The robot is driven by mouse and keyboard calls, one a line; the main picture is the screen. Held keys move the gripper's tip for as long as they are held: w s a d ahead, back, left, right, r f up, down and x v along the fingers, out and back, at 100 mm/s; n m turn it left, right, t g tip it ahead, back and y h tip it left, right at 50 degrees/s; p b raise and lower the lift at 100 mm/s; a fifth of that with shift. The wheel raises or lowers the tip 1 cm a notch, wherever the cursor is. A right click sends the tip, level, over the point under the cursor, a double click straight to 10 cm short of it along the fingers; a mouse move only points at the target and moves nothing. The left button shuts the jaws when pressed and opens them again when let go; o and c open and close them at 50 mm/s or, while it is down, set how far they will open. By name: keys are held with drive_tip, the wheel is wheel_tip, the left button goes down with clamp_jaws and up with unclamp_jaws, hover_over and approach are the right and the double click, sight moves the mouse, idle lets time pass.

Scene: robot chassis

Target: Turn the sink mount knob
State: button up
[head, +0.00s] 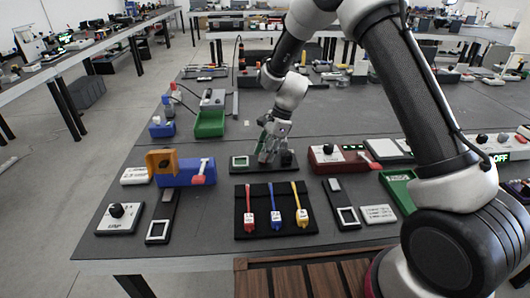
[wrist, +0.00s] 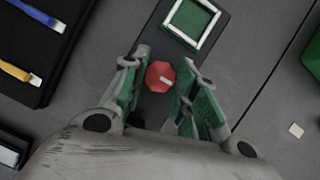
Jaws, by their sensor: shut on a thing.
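A red, octagonal knob (wrist: 160,76) with a pale pointer mark sits between the two green-padded fingers of my gripper (wrist: 158,88) in the wrist view. The gripper is shut on this knob, pointing down at it. The pointer mark slants toward the right. The knob stands on a dark mount plate (head: 262,169), which also carries a white-framed green square (wrist: 193,20). In the head view my gripper (head: 268,154) is over the middle of this plate and hides the knob.
A black mat (head: 276,226) with red, blue and yellow tools lies in front of the plate. A red box (head: 335,158) with a knob stands to the right, a blue block (head: 185,174) to the left. A green bin (head: 209,124) is behind left.

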drive_tip(key=n+g, duration=0.1)
drive_tip(key=n, duration=0.3)
drive_tip(key=shift+w, duration=0.15)
drive_tip(key=n+h, duration=0.1)
drive_tip(key=n, duration=0.1)
drive_tip(key=n+g, duration=0.1)
drive_tip(key=n, duration=0.1)
drive_tip(key=shift+w+a+g+h, duration=0.1)
drive_tip(key=shift+a+g+h, duration=0.05)
drive_tip(key=shift+g+h, duration=0.2)
drive_tip(key=n+h, duration=0.1)
drive_tip(key=n, duration=0.3)
drive_tip(key=shift+a+n+g+h, duration=0.1)
drive_tip(key=shift+n+g+h, duration=0.15)
drive_tip(key=shift+n+h, duration=0.7)
drive_tip(key=shift+n, duration=0.95)
drive_tip(key=o, duration=1)
